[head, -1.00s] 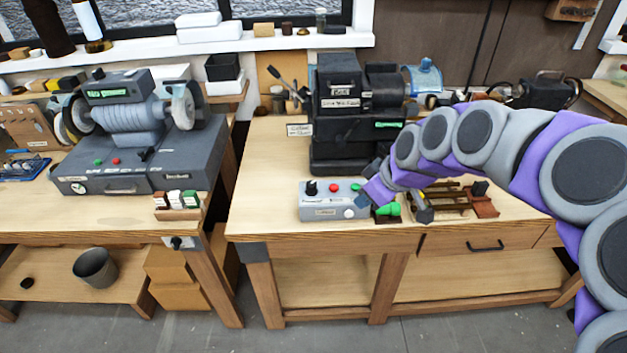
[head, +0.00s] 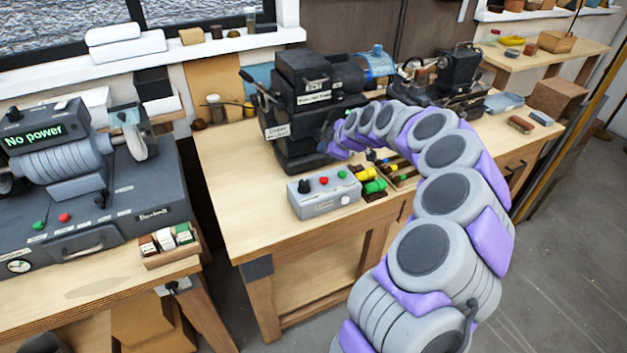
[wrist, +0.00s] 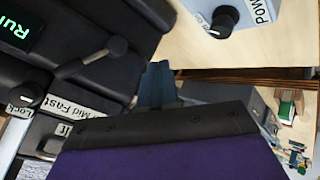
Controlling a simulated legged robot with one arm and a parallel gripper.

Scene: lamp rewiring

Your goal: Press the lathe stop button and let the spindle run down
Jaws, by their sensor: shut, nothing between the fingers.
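The lathe appears to be the black machine (head: 300,110) at the back of the right bench. In the wrist view its dark housing (wrist: 85,25) fills the left, with a lit green display starting "Run", a black lever (wrist: 105,50) and a "Mid Fast" label. A grey control box (head: 322,196) in front of it has a black knob, a red button (head: 323,181) and a green button (head: 342,174). I cannot tell which button is the lathe stop. My gripper (wrist: 158,82) is shut and empty beside the housing; the arm partly hides it in the head view.
Coloured parts in a wooden tray (head: 403,181) lie right of the control box. Another machine (head: 458,75) stands behind. A grinder (head: 62,165) showing "No power" is on the left bench. The bench's front left corner is clear.

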